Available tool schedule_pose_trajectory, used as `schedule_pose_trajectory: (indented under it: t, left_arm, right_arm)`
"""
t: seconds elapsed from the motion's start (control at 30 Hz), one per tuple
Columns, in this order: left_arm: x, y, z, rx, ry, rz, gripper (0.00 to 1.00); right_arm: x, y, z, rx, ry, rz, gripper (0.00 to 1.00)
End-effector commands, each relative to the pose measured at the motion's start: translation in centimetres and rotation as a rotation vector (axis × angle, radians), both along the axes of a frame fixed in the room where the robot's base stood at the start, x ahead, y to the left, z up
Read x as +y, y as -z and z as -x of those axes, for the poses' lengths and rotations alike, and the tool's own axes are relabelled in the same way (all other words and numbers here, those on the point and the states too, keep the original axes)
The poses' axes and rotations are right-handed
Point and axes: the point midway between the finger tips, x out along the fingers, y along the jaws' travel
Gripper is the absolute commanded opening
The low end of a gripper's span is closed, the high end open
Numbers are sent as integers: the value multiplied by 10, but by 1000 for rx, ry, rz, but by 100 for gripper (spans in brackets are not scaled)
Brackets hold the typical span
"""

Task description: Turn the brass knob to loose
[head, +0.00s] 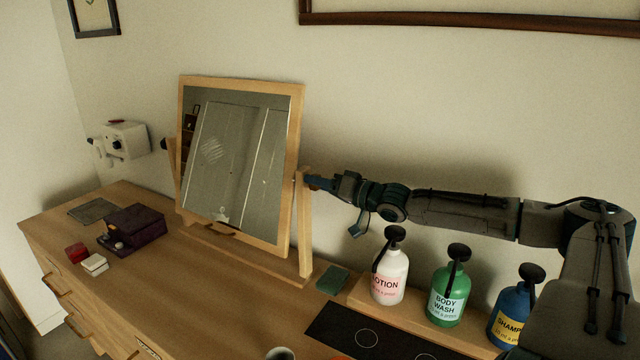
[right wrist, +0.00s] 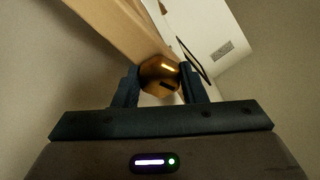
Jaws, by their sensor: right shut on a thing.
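The wood-framed tilting mirror (head: 290,170) stands on the dresser, held between two wooden posts. My right gripper (head: 313,182) reaches in from the right to the top of the mirror's right post (head: 305,235). In the right wrist view my right gripper (right wrist: 158,80) has its two dark fingers on either side of the faceted brass knob (right wrist: 160,70), shut on it. The knob shows a bright mark and a dark slot. In the head view the gripper largely hides this knob. A dark knob (head: 165,144) shows at the mirror's left side. My left gripper is not in view.
Pump bottles of lotion (head: 390,283), body wash (head: 447,298) and shampoo (head: 508,322) stand below my right arm. A green block (head: 332,280) lies near the right post. A purple box (head: 135,227) sits at left. The dresser top (head: 195,290) in front is mostly clear.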

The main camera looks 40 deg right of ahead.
Motion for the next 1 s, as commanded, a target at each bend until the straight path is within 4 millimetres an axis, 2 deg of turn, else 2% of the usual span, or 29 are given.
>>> schedule_pose_trajectory:
  t: [0.23, 1.0]
  left_arm:
    - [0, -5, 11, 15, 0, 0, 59]
    - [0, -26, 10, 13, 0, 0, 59]
  right_arm:
    - [0, -1, 0, -49, 0, 170, 15]
    - [-1, 0, 0, -249, 1, 866, 15]
